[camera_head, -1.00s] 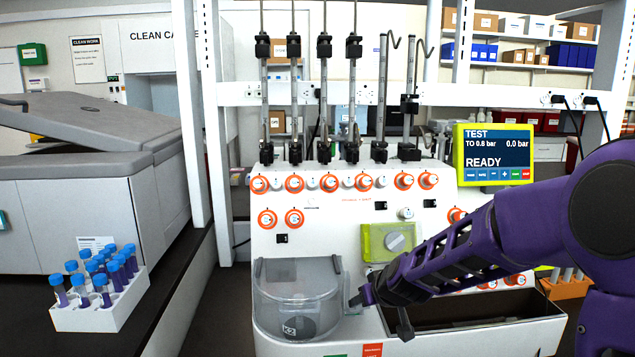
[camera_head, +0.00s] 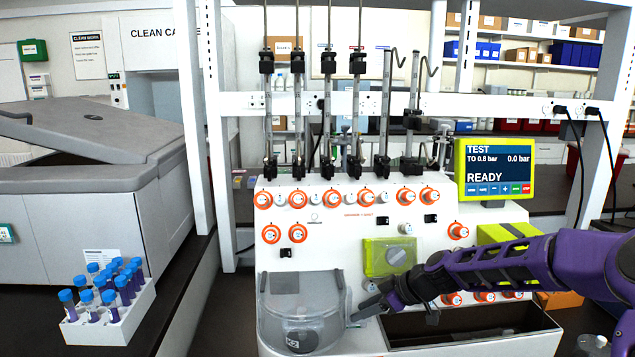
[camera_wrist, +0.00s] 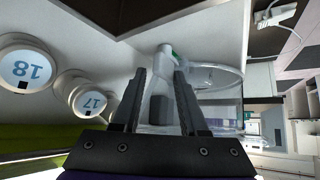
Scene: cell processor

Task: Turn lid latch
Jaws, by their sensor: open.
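The clear lidded chamber (camera_head: 300,308) stands at the lower left of the white cell processor (camera_head: 345,225). A pale upright latch (camera_head: 348,303) shows at the chamber's right side. My gripper (camera_head: 362,308) is just right of it, with fingers pointing left toward the chamber. In the wrist view the open fingers (camera_wrist: 157,88) sit either side of a grey latch-like piece (camera_wrist: 160,100), with space showing beside it. Contact between fingers and latch cannot be told. The clear round chamber (camera_wrist: 215,77) shows beyond the right finger.
Knobs marked 18 (camera_wrist: 27,68) and 17 (camera_wrist: 88,100) are close left of my fingers in the wrist view. A dark open tray (camera_head: 470,325) lies below my arm. A yellow-framed screen (camera_head: 495,168) reads READY. A tube rack (camera_head: 108,325) stands at left.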

